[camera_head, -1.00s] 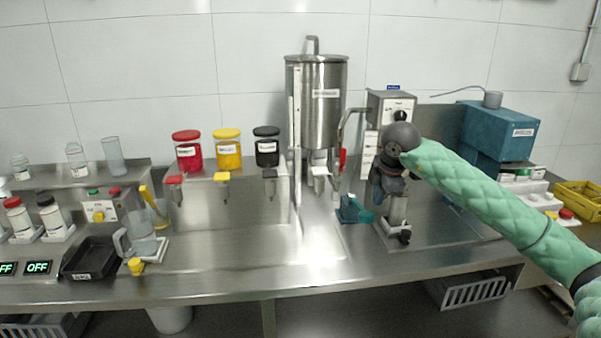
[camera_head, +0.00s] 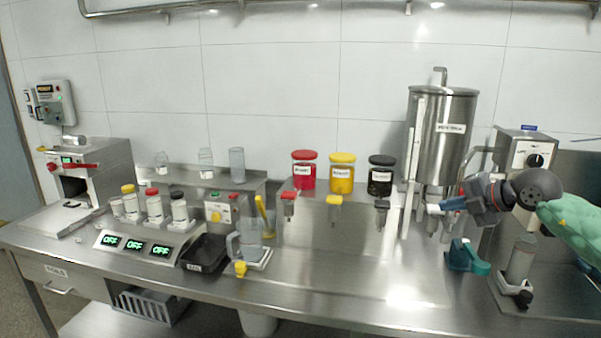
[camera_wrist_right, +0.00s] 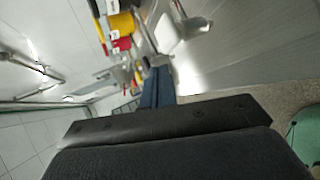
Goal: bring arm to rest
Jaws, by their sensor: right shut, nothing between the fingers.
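My right arm, in a green quilted sleeve, comes in from the right edge of the head view. My right gripper (camera_head: 452,205) points left, shut and empty, in front of the lower part of the steel hopper tank (camera_head: 440,135). In the right wrist view the blue fingers (camera_wrist_right: 155,88) are together with nothing between them. The grey control box (camera_head: 522,155) of the mill stands behind the wrist. The teal part (camera_head: 466,258) and the steel cylinder (camera_head: 521,262) stand on the bench below the gripper, apart from it. My left gripper is not in view.
Red (camera_head: 304,172), yellow (camera_head: 341,178) and black (camera_head: 380,178) jars stand on the back shelf with taps below. A clear jug (camera_head: 247,240), a black tray (camera_head: 205,252) and several bottles are at left. The bench middle (camera_head: 335,265) is clear.

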